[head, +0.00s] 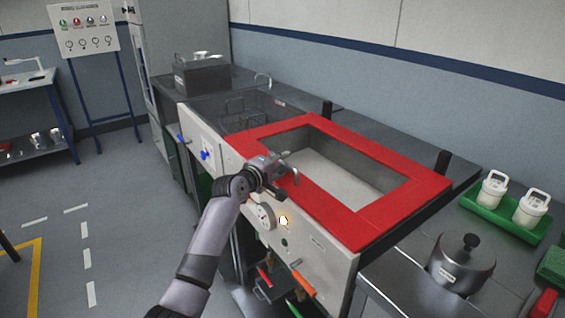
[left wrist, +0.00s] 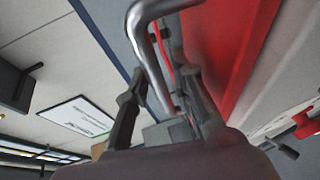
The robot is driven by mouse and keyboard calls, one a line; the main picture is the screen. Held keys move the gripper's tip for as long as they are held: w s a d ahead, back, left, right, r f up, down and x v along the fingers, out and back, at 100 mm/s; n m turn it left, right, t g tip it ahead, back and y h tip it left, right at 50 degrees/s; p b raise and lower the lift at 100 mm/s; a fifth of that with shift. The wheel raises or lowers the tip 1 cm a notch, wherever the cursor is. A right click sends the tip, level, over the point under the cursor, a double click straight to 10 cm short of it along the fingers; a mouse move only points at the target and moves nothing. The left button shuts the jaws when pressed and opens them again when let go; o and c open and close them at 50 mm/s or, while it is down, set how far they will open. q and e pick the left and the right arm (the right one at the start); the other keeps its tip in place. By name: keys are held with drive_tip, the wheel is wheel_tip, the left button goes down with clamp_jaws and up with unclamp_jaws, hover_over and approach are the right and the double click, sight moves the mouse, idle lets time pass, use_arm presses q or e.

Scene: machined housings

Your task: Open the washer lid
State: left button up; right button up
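The washer (head: 322,246) is a pale cabinet with a wide red frame (head: 405,207) on top. The frame lies flat around a rectangular window or opening, through which a pale grey floor shows; I cannot tell whether there is glass. A bent metal handle (head: 293,174) stands at the frame's front edge. It also shows large in the left wrist view (left wrist: 142,25), beside the red surface. My left gripper (head: 280,166) is at this handle. Its fingers (left wrist: 165,95) are apart, with the handle passing between them; contact is unclear. My right gripper is out of view.
Two black posts (head: 442,162) rise at the washer's back edge. A gauge (head: 263,216) and a lit button (head: 283,220) are on its front. A lidded metal pot (head: 461,265) and a green tray (head: 500,219) with white canisters stand at right.

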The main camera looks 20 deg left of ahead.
use_arm(q)
clamp_jaws()
idle(0.4)
